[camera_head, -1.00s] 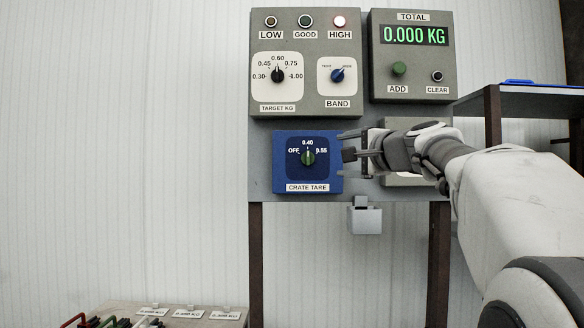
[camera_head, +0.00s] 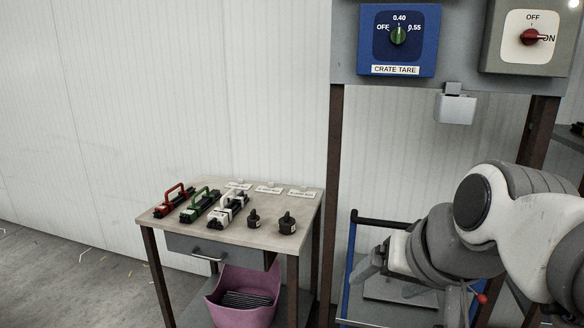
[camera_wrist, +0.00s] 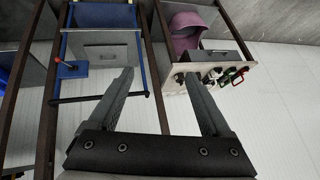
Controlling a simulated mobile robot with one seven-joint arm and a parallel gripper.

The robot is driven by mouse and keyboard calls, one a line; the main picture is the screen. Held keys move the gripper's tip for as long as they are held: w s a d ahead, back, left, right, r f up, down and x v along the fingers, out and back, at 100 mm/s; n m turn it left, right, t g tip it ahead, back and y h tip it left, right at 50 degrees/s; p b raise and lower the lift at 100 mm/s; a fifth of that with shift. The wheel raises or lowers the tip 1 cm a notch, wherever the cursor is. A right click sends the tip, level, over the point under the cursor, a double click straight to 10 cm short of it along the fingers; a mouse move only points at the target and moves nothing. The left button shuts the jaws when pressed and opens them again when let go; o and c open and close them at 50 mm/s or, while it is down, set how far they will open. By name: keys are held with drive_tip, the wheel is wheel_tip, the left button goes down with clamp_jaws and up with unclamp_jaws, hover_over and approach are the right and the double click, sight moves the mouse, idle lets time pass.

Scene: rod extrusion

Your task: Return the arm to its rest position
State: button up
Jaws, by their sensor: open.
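My gripper (camera_head: 385,273) is low in the head view, below the panel and in front of a blue-framed rack (camera_head: 347,275). Its fingers are spread with nothing between them, as the wrist view also shows (camera_wrist: 160,76). My arm is folded at the lower right of the head view. The crate tare box (camera_head: 379,55) is blue, and its green knob (camera_head: 398,36) points up at 0.40. The gripper is well clear of both.
A small table (camera_head: 290,237) to the left holds red, green and white-handled tools (camera_head: 200,203) and two dark knobbed pieces. A purple bin (camera_head: 232,296) stands below it. A grey box (camera_head: 455,109) hangs under the panel.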

drive_tip(key=s+f+n+g+h, duration=0.1)
drive_tip(key=s+f+n+g, duration=0.1)
drive_tip(key=s+f, duration=0.45)
wheel_tip(320, 180, up, 16)
drive_tip(key=d+p, duration=0.1)
drive_tip(key=p, duration=1.5)
drive_tip(key=shift+w, duration=0.25)
drive_tip(key=c, duration=0.5)
drive_tip(key=shift+a+n, duration=0.2)
drive_tip(key=shift+n, duration=0.1)
